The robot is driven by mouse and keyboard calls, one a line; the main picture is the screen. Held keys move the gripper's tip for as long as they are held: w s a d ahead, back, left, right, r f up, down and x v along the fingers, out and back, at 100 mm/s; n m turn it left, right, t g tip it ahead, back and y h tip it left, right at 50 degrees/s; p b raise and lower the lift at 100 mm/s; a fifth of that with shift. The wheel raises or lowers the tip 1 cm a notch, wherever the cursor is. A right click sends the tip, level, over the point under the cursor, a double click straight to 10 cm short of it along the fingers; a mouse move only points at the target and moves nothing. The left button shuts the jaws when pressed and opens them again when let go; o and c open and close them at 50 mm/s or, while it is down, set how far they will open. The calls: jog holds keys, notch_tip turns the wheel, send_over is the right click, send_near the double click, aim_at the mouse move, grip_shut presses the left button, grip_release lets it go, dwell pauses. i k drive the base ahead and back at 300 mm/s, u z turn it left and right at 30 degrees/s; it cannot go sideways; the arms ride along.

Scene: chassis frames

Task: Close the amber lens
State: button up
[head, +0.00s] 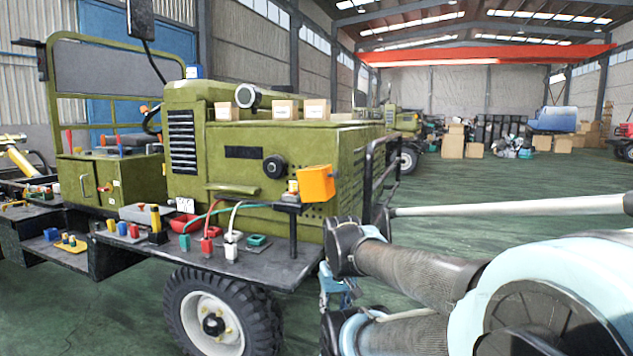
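An orange, box-shaped piece (316,183), the likely amber lens, stands at the right end of the vehicle's front deck. It looks tilted and sits beside a small dark bracket on a post (292,220). A small pale and amber piece (293,187) shows on the bracket just left of it. I cannot tell how the orange piece is hinged. My arm fills the lower right, with its dark joint below and right of the orange piece, apart from it in the picture. I cannot make out my gripper or its fingers.
The olive vehicle (270,165) has a dark deck (150,240) crowded with coloured connectors and cables. A black tubular guard (381,165) rises right of the orange piece. A front wheel (215,315) is below. Green floor (480,195) is open behind my arm.

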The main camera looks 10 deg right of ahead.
aim_at(315, 183)
jog(key=i, duration=0.35)
jog(key=z, duration=0.05)
jog(key=k, duration=0.5)
jog(key=u, duration=0.5)
jog(key=k, duration=1.85)
jog(key=z, duration=0.35)
jog(key=i, duration=1.05)
jog(key=u, duration=0.05)
